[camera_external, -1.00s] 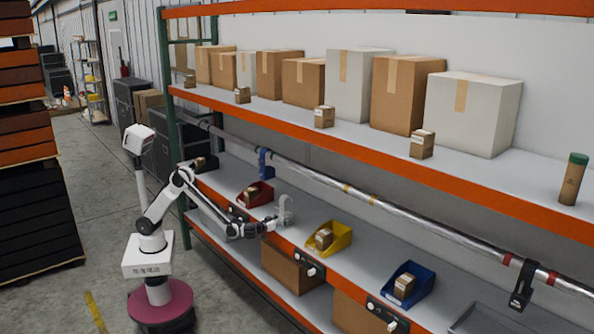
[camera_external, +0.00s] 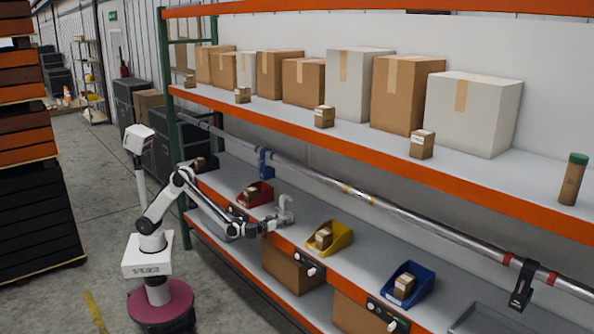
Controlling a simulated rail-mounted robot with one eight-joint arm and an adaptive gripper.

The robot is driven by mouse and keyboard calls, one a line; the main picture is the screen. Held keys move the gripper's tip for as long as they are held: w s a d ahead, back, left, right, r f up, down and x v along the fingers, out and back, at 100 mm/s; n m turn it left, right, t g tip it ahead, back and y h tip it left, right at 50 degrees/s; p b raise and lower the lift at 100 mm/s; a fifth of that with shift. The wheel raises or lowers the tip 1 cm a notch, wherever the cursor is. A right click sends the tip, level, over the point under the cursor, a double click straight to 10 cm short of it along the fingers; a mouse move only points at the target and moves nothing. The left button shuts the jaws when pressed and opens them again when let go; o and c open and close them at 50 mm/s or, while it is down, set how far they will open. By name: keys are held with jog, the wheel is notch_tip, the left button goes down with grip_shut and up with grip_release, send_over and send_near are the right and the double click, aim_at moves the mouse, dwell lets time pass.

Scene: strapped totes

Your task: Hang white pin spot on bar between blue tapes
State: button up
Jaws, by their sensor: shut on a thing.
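My gripper (camera_external: 271,224) is shut on the white pin spot (camera_external: 286,212), a small pale fixture with a hooked top. It holds it upright over the shelf's front edge, between the red and yellow bins and below the bar. The long silver bar (camera_external: 415,223) runs above the middle shelf, apart from the pin spot. A blue fixture (camera_external: 264,162) hangs on its far part. Yellow tapes (camera_external: 347,188) mark its middle and red tapes (camera_external: 507,259) its near part. I cannot clearly make out blue tapes.
A red bin (camera_external: 268,200), a yellow bin (camera_external: 342,238) and a blue bin (camera_external: 424,281) stand on the middle shelf. A black fixture (camera_external: 521,286) hangs between the red tapes. The orange upper shelf edge (camera_external: 390,153) runs above the bar. Open room lies between bins and bar.

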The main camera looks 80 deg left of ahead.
jog(key=shift+r+p, duration=0.7)
jog(key=shift+r, duration=0.75)
jog(key=b+v, duration=0.1)
jog(key=v, duration=1.3)
dwell(0.9)
